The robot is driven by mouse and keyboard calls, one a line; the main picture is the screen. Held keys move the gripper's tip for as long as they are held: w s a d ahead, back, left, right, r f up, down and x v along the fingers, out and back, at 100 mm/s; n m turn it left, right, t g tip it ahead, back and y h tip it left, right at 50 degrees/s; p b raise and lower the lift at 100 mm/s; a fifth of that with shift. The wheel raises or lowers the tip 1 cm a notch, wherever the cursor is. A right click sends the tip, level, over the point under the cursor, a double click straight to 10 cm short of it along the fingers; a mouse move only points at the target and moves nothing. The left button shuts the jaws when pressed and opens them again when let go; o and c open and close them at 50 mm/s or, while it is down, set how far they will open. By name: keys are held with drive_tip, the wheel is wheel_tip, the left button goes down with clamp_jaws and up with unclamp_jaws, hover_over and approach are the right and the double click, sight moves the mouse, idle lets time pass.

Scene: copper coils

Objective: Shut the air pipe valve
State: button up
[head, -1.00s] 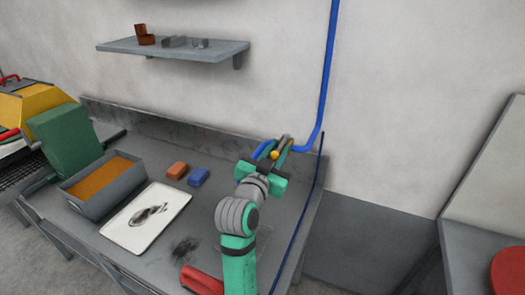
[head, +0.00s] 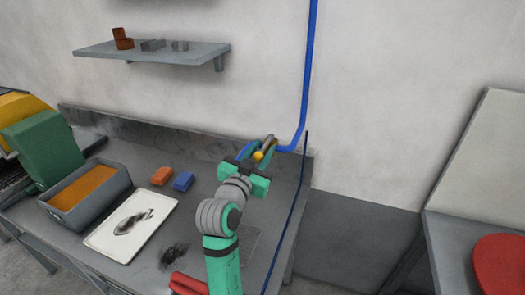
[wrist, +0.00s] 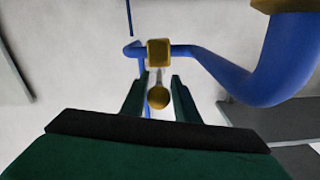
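The blue air pipe (head: 306,85) runs down the wall and bends left behind the bench; it also shows in the wrist view (wrist: 262,80). A brass valve body (wrist: 160,53) sits on the pipe. Its lever, a thin grey stem with a brass ball knob (wrist: 159,97), points toward my camera. The knob shows as a yellow ball in the head view (head: 257,156). My gripper (wrist: 157,90) has its two green fingers on either side of the stem and knob. The fingers are apart, with visible gaps beside the knob.
The grey bench (head: 215,180) holds a white tray (head: 130,228), an orange block (head: 161,176), a blue block (head: 183,181) and a grey bin (head: 90,205) with orange contents. A shelf (head: 150,52) hangs on the wall. A second table (head: 450,240) stands at right.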

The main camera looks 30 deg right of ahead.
drive_tip(key=v, duration=1)
drive_tip(key=shift+s+a, duration=0.25)
drive_tip(key=shift+s, duration=0.05)
drive_tip(key=shift+w, duration=0.15)
